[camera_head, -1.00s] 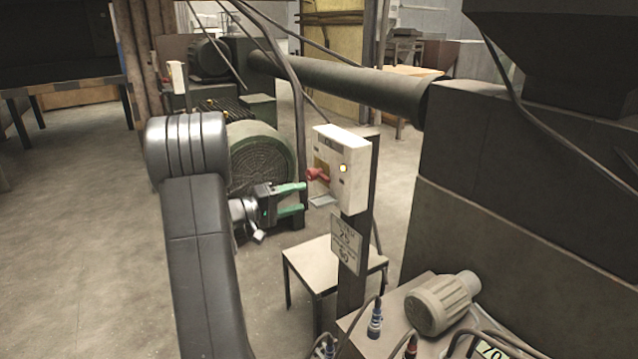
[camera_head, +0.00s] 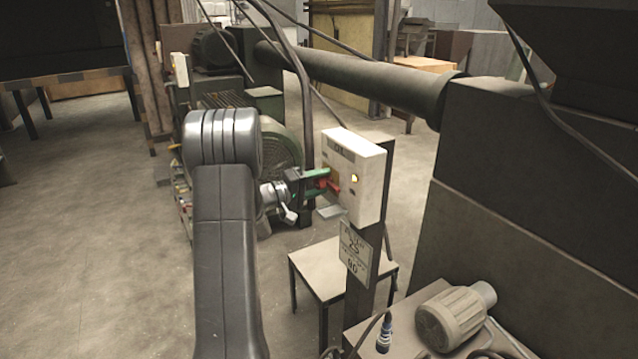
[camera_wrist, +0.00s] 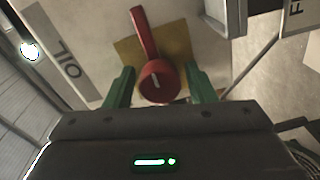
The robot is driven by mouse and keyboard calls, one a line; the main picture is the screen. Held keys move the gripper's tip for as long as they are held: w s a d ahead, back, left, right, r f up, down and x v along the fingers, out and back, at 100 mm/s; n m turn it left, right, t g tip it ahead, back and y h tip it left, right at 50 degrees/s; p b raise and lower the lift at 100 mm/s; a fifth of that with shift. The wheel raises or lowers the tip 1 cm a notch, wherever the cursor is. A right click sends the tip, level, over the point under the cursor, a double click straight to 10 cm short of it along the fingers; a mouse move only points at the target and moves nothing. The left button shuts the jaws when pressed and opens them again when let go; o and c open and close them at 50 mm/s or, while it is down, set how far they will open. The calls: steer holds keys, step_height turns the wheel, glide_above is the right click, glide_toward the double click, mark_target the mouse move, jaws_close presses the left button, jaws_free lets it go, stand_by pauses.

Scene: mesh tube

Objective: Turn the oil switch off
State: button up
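The oil switch is a red rotary handle (camera_wrist: 157,80) on a yellow plate (camera_wrist: 182,42), with an "OIL" label (camera_wrist: 65,62) beside it in the wrist view. It is mounted on a white control box (camera_head: 364,172) on a dark post. In the head view my gripper (camera_head: 325,184) is at the box's left side, partly covering the handle.
A small table (camera_head: 320,268) stands below the box, and a sign (camera_head: 355,255) hangs on the post. A motor (camera_head: 452,318) sits at the lower right. A large dark machine (camera_head: 500,200) fills the right. Open floor (camera_head: 90,250) lies to the left.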

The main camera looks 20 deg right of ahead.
steer(key=c, duration=0.7)
steer(key=shift+f+n+b, duration=0.1)
steer(key=shift+n+b, duration=0.3)
steer(key=shift+f+n+b, duration=0.1)
steer(key=shift+n+b, duration=0.65)
steer(key=shift+n, duration=0.25)
steer(key=n+b, duration=0.1)
steer(key=n, duration=0.2)
steer(key=shift+n, duration=0.3)
steer(key=n, duration=0.5)
steer(key=n+p, duration=0.2)
steer(key=n, duration=0.4)
steer(key=shift+p, duration=0.4)
steer(key=shift+n, duration=0.4)
